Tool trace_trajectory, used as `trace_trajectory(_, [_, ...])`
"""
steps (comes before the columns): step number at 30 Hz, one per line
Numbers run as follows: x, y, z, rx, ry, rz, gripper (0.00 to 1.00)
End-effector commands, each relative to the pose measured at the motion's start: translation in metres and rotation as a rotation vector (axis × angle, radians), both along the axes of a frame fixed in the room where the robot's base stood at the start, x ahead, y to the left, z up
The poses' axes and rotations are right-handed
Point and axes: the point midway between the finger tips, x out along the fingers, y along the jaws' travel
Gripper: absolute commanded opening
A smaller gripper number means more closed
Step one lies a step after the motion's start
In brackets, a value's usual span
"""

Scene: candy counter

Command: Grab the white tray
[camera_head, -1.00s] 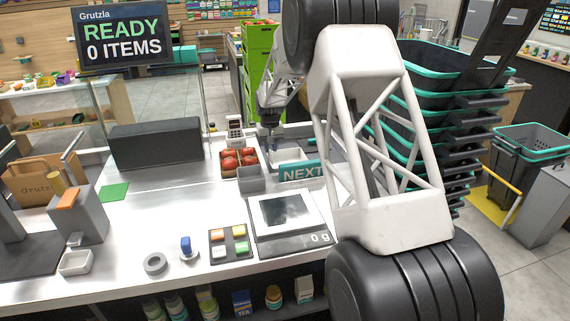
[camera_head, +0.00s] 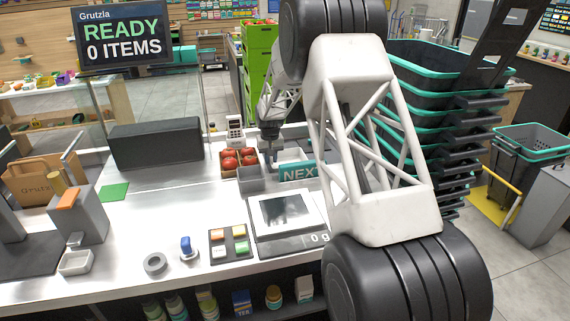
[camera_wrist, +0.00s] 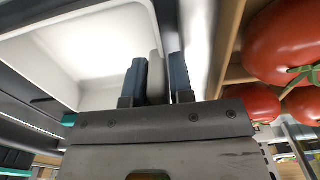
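The white tray (camera_head: 291,155) stands on the counter behind the teal NEXT sign, partly hidden by the sign and my arm. In the wrist view the white tray (camera_wrist: 85,50) fills the upper left, and its inside looks empty. My gripper (camera_head: 271,160) points down at the tray's left side. In the wrist view my gripper's two blue fingers (camera_wrist: 157,72) straddle the tray's wall, one inside and one outside. The left finger looks close to the wall. A narrow gap shows beside the right finger, so the gripper looks open around the wall.
A box of red tomatoes (camera_head: 229,160) stands just left of my gripper, close to the outer finger. A grey bin (camera_head: 250,180) and the NEXT sign (camera_head: 298,173) stand in front. A scale (camera_head: 284,213) is nearer. Stacked black baskets (camera_head: 425,70) rise at right.

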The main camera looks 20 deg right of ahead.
Motion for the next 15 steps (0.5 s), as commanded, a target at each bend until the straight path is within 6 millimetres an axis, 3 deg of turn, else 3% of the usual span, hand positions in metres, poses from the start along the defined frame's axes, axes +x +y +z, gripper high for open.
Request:
trace_trajectory(4, [0.0000,0.0000,0.0000,0.000,0.000,0.000,0.20])
trace_trajectory(8, [0.0000,0.0000,0.0000,0.000,0.000,0.000,0.00])
trace_trajectory(15, [0.0000,-0.0001,0.0001,0.000,0.000,0.000,0.00])
